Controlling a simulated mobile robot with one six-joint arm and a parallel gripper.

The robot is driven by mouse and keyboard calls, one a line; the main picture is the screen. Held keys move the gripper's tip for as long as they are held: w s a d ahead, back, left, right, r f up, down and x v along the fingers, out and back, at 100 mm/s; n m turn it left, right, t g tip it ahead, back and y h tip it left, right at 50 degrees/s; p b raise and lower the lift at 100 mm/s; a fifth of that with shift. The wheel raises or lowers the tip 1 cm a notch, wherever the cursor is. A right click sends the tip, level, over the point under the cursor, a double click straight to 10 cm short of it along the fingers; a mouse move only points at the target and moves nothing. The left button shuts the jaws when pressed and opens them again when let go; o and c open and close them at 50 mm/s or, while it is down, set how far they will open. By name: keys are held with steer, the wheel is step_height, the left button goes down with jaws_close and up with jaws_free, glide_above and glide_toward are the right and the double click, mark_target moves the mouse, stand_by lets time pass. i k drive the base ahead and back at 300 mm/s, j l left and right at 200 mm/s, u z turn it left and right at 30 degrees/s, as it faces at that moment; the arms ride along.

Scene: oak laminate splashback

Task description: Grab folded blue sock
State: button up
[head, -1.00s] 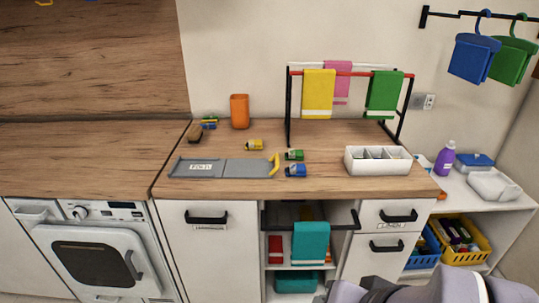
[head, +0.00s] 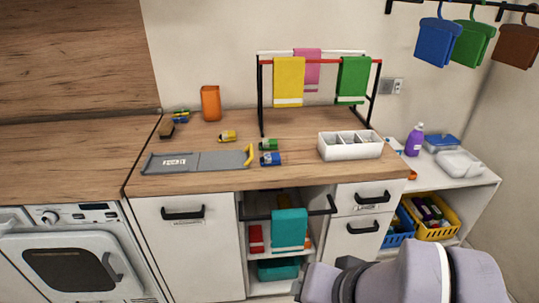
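The folded blue sock (head: 270,159) lies on the wooden counter, near its front edge. It is a small blue bundle with a yellow-green patch. A folded green sock (head: 268,145) lies just behind it, and a folded yellow sock (head: 227,136) is farther left. The end of my arm, with what looks like part of my gripper (head: 299,289), is at the bottom edge, in front of the cabinets and well below the counter top. It is apart from the sock. Its fingers cannot be made out.
A grey folding board (head: 205,161) with a yellow handle lies left of the sock. A white divided box (head: 350,146) stands right. A drying rack (head: 262,100) with towels stands behind. A dark rail (head: 318,211) with a teal towel (head: 290,228) hangs below the counter edge.

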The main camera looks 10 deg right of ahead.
mark_target(268, 159)
steer(key=i+j+z, duration=0.3)
steer(key=i+j, duration=0.25)
steer(key=i, duration=0.15)
steer(key=i+j+z, duration=0.3)
steer(key=i+j, duration=0.35)
